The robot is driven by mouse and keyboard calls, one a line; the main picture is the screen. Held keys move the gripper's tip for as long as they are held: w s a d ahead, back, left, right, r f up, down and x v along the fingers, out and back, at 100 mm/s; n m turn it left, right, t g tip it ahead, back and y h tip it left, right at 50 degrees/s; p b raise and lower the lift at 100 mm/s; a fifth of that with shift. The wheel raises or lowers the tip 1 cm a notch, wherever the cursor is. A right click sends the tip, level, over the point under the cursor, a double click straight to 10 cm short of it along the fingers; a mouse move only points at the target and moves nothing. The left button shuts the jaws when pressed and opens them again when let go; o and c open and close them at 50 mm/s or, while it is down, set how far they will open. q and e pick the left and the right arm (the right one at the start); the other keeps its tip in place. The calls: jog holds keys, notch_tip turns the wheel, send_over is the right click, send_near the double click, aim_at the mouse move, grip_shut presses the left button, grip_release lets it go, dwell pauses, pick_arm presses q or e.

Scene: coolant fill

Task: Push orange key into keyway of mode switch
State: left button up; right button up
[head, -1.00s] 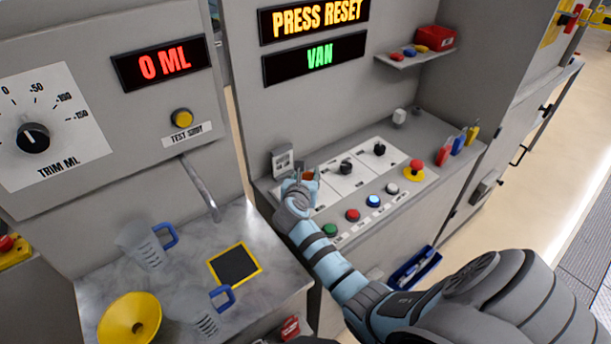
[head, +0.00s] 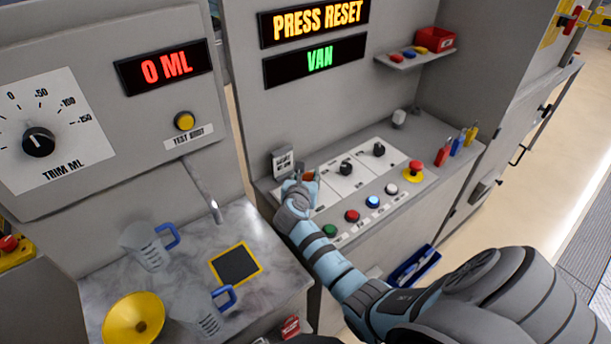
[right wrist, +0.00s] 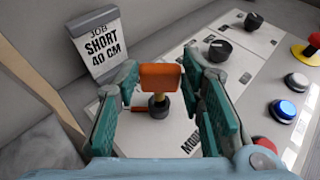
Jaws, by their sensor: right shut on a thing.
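The orange key (right wrist: 160,77) stands upright between the teal fingers of my right gripper (right wrist: 160,95) in the right wrist view. Its shaft goes down to the round dark mode switch (right wrist: 159,107) on a white panel plate. I cannot tell how deep the key sits in the keyway. In the head view my right gripper (head: 303,185) is at the left end of the panel, with a bit of the orange key (head: 309,176) showing. The right gripper is shut on the key. My left gripper is not in view.
A card reading "JOB SHORT 40 CM" (right wrist: 100,45) stands left of the switch. Two black knobs (head: 346,168) (head: 379,149), several coloured buttons (head: 352,215) and a red mushroom button (head: 414,170) lie to the right.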

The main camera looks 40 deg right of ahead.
jog(key=shift+f+b, duration=0.85)
jog(key=shift+f, duration=0.7)
jog(key=o, duration=1.1)
jog(key=shift+c, duration=0.2)
jog(key=v, duration=1.2)
